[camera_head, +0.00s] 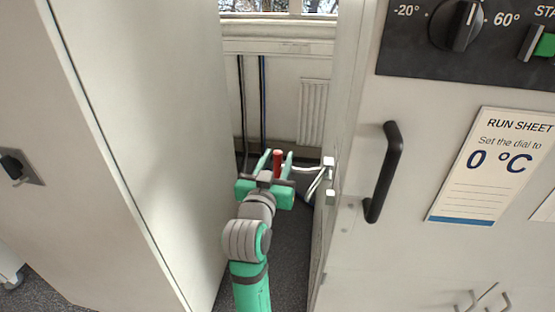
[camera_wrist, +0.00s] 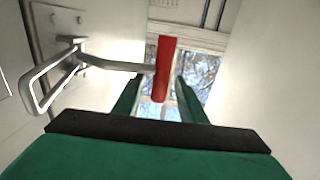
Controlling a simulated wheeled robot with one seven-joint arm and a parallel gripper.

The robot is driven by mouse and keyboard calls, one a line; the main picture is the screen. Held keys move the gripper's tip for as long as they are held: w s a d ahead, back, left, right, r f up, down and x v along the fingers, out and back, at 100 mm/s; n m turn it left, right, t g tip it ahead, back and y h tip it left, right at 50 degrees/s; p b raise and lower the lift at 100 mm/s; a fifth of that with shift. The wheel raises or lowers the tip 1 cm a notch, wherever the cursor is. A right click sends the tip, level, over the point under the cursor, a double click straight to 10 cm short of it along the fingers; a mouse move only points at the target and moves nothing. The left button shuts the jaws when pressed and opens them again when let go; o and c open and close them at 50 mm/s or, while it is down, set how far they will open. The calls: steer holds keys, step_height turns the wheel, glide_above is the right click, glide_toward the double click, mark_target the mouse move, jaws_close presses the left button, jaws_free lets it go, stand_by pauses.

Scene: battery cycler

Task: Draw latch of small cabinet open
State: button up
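The latch has a red grip (camera_head: 278,160) on a pale metal lever (camera_head: 314,173). It sits in the narrow gap between two tall cabinets, and its mounts (camera_head: 328,168) are on the side of the right one. The wrist view shows the red grip (camera_wrist: 163,68), the lever (camera_wrist: 118,65) and a looped metal bracket (camera_wrist: 52,80) on the cabinet side. My gripper (camera_head: 275,162) is open, with one green finger on each side of the red grip. The wrist view shows gaps between the fingers (camera_wrist: 160,96) and the grip; I see no clear contact.
The right cabinet (camera_head: 440,90) has a dial, a run sheet (camera_head: 492,168) and a black handle (camera_head: 384,172) on its front. The left cabinet (camera_head: 170,120) stands close beside my arm. Behind are pipes (camera_head: 262,100), a radiator (camera_head: 313,110) and a window. Dark floor shows in the gap.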

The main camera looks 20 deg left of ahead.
steer(key=s+d, duration=0.2)
steer(key=s, duration=0.8)
steer(key=shift+s, duration=0.3)
steer(key=shift+d, duration=0.1)
steer(key=s+d+f+g, duration=0.1)
steer(key=s+d+f, duration=0.25)
steer(key=f, duration=0.45)
steer(key=s+d+f+n, duration=0.1)
steer(key=s+d+f, duration=0.1)
steer(key=d+f, duration=0.35)
steer(key=s+d+f+g, duration=0.1)
steer(key=s+d+f, duration=0.2)
steer(key=f, duration=0.7)
steer(key=s+d+f+m+h, duration=0.1)
steer(key=s+d+f, duration=0.1)
steer(key=s, duration=0.6)
steer(key=s+d+f+m+h, duration=0.1)
steer(key=s+d+f, duration=0.1)
steer(key=s+d, duration=0.3)
steer(key=s+d+f+m+h, duration=0.1)
steer(key=s+d+f, duration=0.2)
steer(key=s, duration=0.7)
steer(key=shift+s+d, duration=0.4)
steer(key=shift+d, duration=0.3)
